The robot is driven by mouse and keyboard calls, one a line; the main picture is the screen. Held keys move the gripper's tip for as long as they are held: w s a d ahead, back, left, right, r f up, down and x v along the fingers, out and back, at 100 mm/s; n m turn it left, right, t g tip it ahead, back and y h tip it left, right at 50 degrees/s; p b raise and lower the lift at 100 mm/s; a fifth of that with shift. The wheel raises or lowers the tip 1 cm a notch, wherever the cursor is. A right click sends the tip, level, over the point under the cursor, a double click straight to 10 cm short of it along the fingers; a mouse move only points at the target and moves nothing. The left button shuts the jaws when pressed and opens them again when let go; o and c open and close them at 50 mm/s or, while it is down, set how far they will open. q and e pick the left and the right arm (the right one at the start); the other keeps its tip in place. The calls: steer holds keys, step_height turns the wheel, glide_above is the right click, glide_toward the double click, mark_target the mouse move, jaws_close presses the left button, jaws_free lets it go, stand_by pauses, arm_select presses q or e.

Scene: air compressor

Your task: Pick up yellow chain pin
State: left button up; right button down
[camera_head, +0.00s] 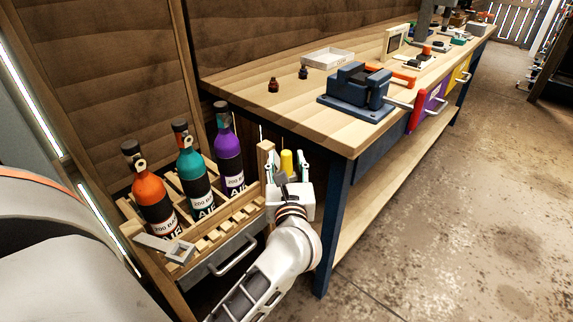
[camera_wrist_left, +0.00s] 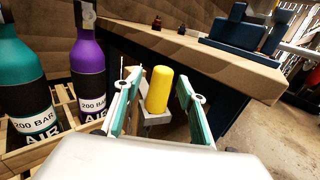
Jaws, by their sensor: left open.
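The yellow chain pin (camera_head: 287,162) stands upright beside the crate of bottles, near the table's left corner. In the left wrist view the yellow chain pin (camera_wrist_left: 159,89) sits on a small grey holder (camera_wrist_left: 154,117). My left gripper (camera_head: 287,168) is open, with its green-padded fingers on either side of the pin. In the left wrist view the left gripper's fingers (camera_wrist_left: 157,96) show gaps on both sides of the pin. The pin's lower end is hidden in the head view by the gripper. My right gripper is not in view.
Orange, teal (camera_head: 193,174) and purple (camera_head: 228,152) bottles stand in a wooden crate left of the gripper. A wooden workbench (camera_head: 240,84) with a blue vise (camera_head: 357,92) rises close behind and to the right. The floor at right is clear.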

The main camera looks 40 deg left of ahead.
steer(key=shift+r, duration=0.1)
arm_select(q)
jaws_close()
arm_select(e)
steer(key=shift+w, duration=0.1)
arm_select(q)
steer(key=shift+r, duration=0.15)
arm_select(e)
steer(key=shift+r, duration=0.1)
